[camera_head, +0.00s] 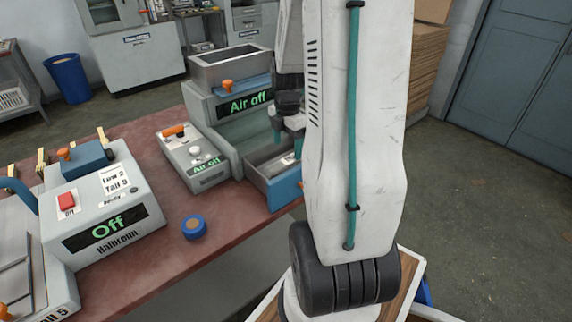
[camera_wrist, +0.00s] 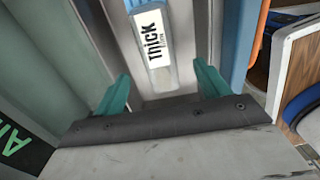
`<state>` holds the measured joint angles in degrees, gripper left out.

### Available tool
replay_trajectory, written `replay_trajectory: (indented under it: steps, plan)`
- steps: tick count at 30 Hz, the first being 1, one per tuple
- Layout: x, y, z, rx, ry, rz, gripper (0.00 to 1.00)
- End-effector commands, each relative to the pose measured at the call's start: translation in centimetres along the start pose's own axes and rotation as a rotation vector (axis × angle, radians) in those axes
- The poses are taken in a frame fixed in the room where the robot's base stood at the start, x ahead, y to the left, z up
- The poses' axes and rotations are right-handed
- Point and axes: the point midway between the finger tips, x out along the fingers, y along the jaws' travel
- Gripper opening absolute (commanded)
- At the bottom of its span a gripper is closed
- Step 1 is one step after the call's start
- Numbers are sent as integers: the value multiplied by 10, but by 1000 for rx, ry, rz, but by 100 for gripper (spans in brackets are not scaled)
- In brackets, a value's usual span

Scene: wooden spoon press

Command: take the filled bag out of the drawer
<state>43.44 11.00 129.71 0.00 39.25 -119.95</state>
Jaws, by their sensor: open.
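The drawer (camera_head: 263,183) with a blue front stands pulled out of the grey machine marked "Air off" (camera_head: 222,120) on the red-brown table. In the wrist view the bag (camera_wrist: 154,44), pale with a blue edge and a white label reading "Thick", lies in the drawer. My gripper (camera_wrist: 158,92) is open, its two teal fingers apart on either side of the bag's near end. I cannot tell whether they touch it. In the head view my gripper (camera_head: 284,128) is above the drawer, partly hidden behind my arm, which also hides part of the drawer.
A small grey box marked "Air off" (camera_head: 193,158) stands left of the drawer. A blue roll (camera_head: 194,227) lies near the table's front edge. A grey machine marked "Off" (camera_head: 105,205) stands further left. The table between them is clear.

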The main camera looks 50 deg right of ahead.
Motion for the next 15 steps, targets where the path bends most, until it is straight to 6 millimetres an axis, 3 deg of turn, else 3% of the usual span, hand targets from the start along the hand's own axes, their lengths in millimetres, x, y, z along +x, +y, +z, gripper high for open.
replay_trajectory:
  steps: [15]
  plan:
    - [64,2,3,0,1,-2,75]
